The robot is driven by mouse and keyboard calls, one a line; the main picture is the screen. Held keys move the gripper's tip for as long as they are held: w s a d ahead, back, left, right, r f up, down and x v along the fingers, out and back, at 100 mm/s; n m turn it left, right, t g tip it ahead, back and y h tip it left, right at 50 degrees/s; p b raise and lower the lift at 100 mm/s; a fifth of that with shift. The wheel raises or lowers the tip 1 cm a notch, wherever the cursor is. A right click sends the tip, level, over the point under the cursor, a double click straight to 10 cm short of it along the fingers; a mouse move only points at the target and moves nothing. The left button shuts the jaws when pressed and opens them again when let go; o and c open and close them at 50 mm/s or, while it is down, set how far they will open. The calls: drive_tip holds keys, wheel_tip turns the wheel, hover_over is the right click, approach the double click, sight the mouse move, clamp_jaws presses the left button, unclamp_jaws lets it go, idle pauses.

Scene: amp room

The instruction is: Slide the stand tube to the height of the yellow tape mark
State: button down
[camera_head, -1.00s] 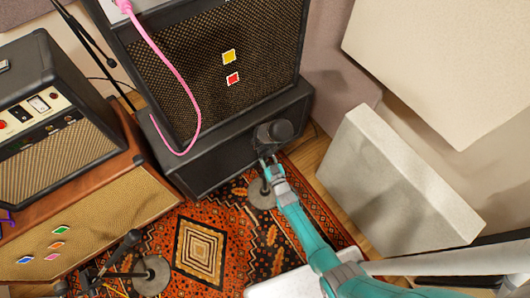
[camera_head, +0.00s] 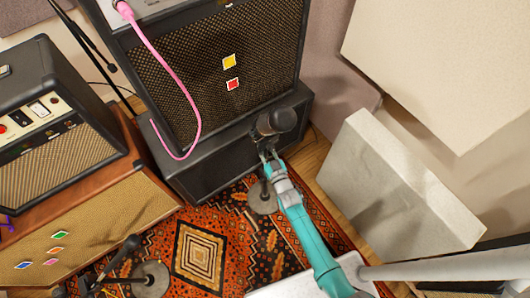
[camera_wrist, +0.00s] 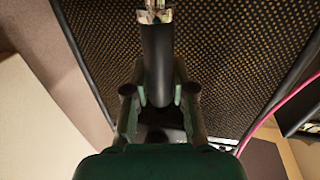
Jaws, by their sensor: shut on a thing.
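A short stand holds a dark microphone (camera_head: 277,121) at its top, and its round grey base (camera_head: 262,197) is on the rug. My gripper (camera_head: 267,157) is shut on the stand just below the microphone. In the wrist view, the black stand tube (camera_wrist: 157,65) runs between the two fingers, with a shiny metal piece (camera_wrist: 155,14) at the picture's top edge. The yellow tape mark (camera_head: 229,62) is on the amp's grille, above the red tape mark (camera_head: 232,84). In the head view the microphone appears lower than both marks.
The large black amp (camera_head: 185,75) stands on a black cabinet (camera_head: 215,165) behind the stand. A pink cable (camera_head: 178,70) hangs down its front. A pale panel (camera_head: 400,185) leans at the right. A smaller amp (camera_head: 55,115) and another low stand (camera_head: 150,278) are at the left.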

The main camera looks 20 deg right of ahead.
drive_tip(key=shift+w+r, duration=0.15)
drive_tip(key=shift+r, duration=0.8)
drive_tip(key=c, duration=1)
unclamp_jaws()
drive_tip(key=shift+o, duration=0.2)
drive_tip(key=shift+f, duration=0.1)
drive_tip(key=shift+s+f, duration=0.1)
drive_tip(key=shift+s, duration=0.35)
drive_tip(key=s, duration=1.1)
drive_tip(key=shift+d, duration=0.2)
drive_tip(key=shift+s, duration=0.15)
